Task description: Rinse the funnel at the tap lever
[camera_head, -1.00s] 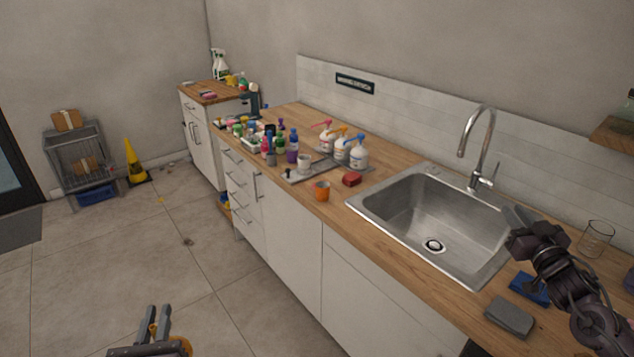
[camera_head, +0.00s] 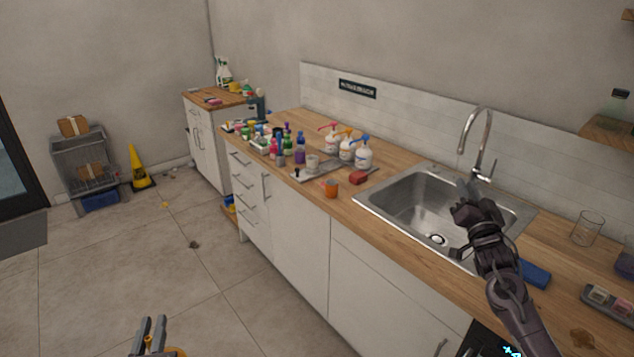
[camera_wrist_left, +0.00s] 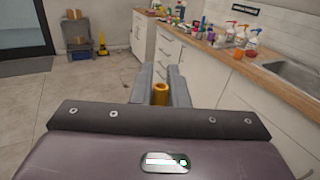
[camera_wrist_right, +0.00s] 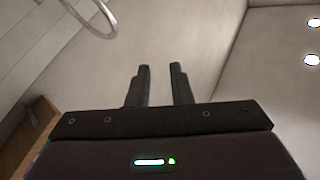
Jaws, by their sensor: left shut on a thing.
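My left gripper (camera_head: 150,328) is low at the bottom left, over the floor in front of the counters. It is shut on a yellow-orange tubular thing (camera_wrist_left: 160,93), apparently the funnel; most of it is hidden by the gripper. My right gripper (camera_head: 466,188) is over the right part of the steel sink (camera_head: 400,203), close to the tap (camera_head: 480,135). Its fingers (camera_wrist_right: 162,75) are apart with nothing between them and point upward. The tap lever (camera_head: 492,168) is on the right of the tap's base, just beyond the right fingers. No running water shows.
A glass beaker (camera_head: 586,229), a blue sponge (camera_head: 534,274) and a tray (camera_head: 612,304) are on the right. The floor at left is mostly clear.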

